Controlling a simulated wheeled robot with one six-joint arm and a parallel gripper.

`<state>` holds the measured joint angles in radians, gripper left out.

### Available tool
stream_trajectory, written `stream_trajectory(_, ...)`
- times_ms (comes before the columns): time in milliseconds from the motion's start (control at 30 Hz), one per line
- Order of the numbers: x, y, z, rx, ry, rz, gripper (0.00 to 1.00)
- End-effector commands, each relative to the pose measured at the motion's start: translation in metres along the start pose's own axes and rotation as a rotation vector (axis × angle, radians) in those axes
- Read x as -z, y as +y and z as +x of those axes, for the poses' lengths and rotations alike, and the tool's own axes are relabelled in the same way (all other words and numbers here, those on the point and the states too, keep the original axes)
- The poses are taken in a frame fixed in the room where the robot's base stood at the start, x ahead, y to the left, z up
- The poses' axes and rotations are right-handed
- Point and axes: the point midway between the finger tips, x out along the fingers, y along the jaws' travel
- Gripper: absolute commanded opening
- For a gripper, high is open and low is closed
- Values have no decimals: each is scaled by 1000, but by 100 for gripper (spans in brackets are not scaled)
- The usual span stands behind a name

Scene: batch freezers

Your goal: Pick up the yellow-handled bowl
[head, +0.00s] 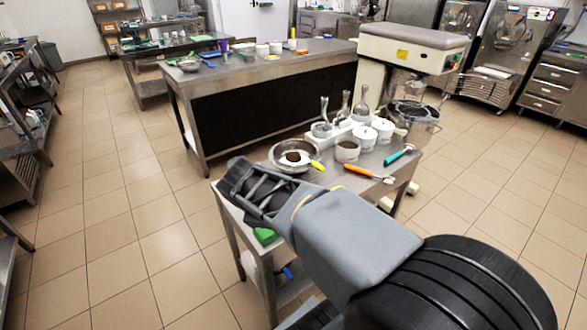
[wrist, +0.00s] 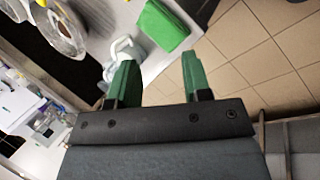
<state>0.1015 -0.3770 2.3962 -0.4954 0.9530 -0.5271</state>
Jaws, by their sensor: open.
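The yellow-handled bowl (head: 276,158) is a round metal bowl with something brown and white inside. It stands on the near steel table, and its yellow handle (head: 317,166) points to the lower right. A round metal bowl (wrist: 58,36), apparently the same one, shows at the upper left of the wrist view, cut by the edge. My gripper (head: 258,190) is at the left end of the near table, in front of and left of the bowl. In the wrist view my gripper (wrist: 157,62) has its green fingers apart with nothing between them.
A green block (wrist: 162,27) lies near the table edge; it also shows below my arm (head: 265,236). Tiled floor lies left.

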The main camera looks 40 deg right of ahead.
Motion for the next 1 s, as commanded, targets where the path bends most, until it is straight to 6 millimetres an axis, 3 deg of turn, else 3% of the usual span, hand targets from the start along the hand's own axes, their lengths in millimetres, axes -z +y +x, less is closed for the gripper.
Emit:
stream_trajectory(33, -8, 12, 38, -46, -110, -201, 45)
stream_trajectory(100, -20, 40, 66, -97, -275, -517, 45)
stream_trajectory(300, -42, 116, 131, -55, -758, -1360, 45)
stream_trajectory(500, -41, 168, 178, 148, -1153, -1971, 45)
stream_trajectory(700, -33, 193, 204, 329, -1388, -2285, 45)
stream_trajectory(1000, -38, 217, 221, 400, -1467, -2380, 45)
